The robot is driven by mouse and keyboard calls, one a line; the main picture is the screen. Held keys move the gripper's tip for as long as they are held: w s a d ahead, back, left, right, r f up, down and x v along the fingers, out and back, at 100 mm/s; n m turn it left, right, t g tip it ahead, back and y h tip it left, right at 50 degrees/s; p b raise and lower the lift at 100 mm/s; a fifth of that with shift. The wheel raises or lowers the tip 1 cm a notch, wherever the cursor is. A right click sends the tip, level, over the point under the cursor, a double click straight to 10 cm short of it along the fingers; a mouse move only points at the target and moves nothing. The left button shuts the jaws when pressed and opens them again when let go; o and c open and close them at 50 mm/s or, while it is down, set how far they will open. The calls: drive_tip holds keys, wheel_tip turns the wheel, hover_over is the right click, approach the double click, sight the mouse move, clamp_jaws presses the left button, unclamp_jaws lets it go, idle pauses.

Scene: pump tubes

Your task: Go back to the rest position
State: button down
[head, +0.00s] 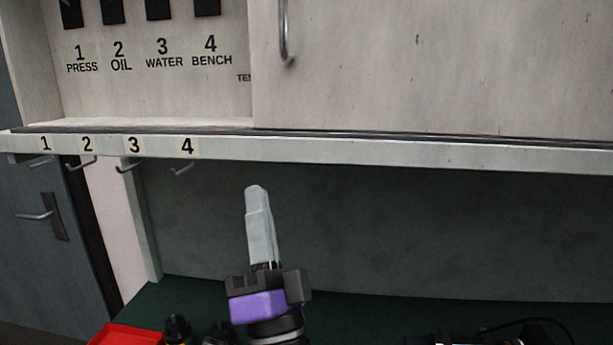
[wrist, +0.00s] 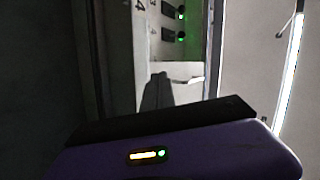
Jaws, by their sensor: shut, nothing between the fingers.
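My gripper (head: 257,190) is in the middle of the head view, pointing up, with pale grey fingers above a dark and purple body. The fingers are together and nothing shows between them. It is in front of the dark back panel, below the white shelf edge (head: 380,152) and to the right of hook 4 (head: 183,168). The wrist view shows the purple housing with a small lit display across the bottom.
An open cabinet bay with labels 1 PRESS to 4 BENCH (head: 145,60) is at the upper left, beside a pale sliding door (head: 430,65) with a handle. Several hooks hang under the shelf edge. A red tray (head: 125,335) and dark objects are on the green bench (head: 350,318).

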drive_tip(key=s+d+f+n+g, duration=0.25)
drive_tip(key=s+d+f, duration=0.25)
drive_tip(key=f, duration=0.3)
drive_tip(key=s+d+f+n+g+h, duration=0.1)
drive_tip(key=s+d+f+n, duration=0.35)
drive_tip(key=f, duration=0.35)
drive_tip(key=s+d+f+n+g, duration=0.2)
drive_tip(key=s+d+f+n, duration=0.1)
drive_tip(key=s+d+f, duration=0.4)
drive_tip(key=s+d+f+g+h+b, duration=0.1)
drive_tip(key=s+d+f+g+h, duration=0.2)
drive_tip(key=s, duration=0.7)
drive_tip(key=s+d+f+m+g+h, duration=0.1)
drive_tip(key=s+d+f+g+h, duration=0.2)
drive_tip(key=s+d+f, duration=0.3)
drive_tip(key=s+f, duration=0.3)
drive_tip(key=s, duration=0.1)
drive_tip(key=shift+s+d+f+h+b, duration=0.3)
drive_tip(key=shift+s+d+f+b, duration=0.05)
drive_tip(key=shift+f, duration=0.05)
